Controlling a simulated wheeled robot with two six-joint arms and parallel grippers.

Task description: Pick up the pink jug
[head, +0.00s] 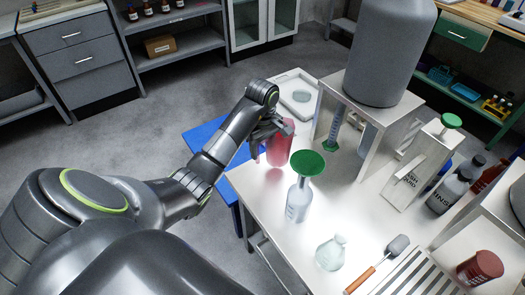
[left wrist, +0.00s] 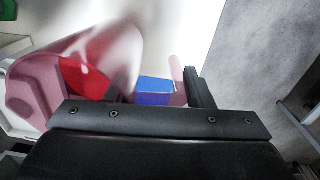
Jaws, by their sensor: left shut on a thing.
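The pink jug (head: 281,146) is upright at the left end of the white table (head: 262,197). My left gripper (head: 268,130) is at the jug's upper left side and is shut on it. In the left wrist view the translucent pink jug (left wrist: 35,82) fills the left part, with a red patch in it. One dark finger of my left gripper (left wrist: 196,90) stands beside a narrow pink part, perhaps the handle. A pinkish sheen shows on the table below the jug; I cannot tell whether its base touches the table. My right gripper is not in view.
A flask with a green funnel (head: 307,163) stands right of the jug. A small glass flask (head: 331,252) is nearer the front. A white stand (head: 368,122) bears a large grey tank (head: 390,50). A white tray (head: 297,98) lies behind the jug.

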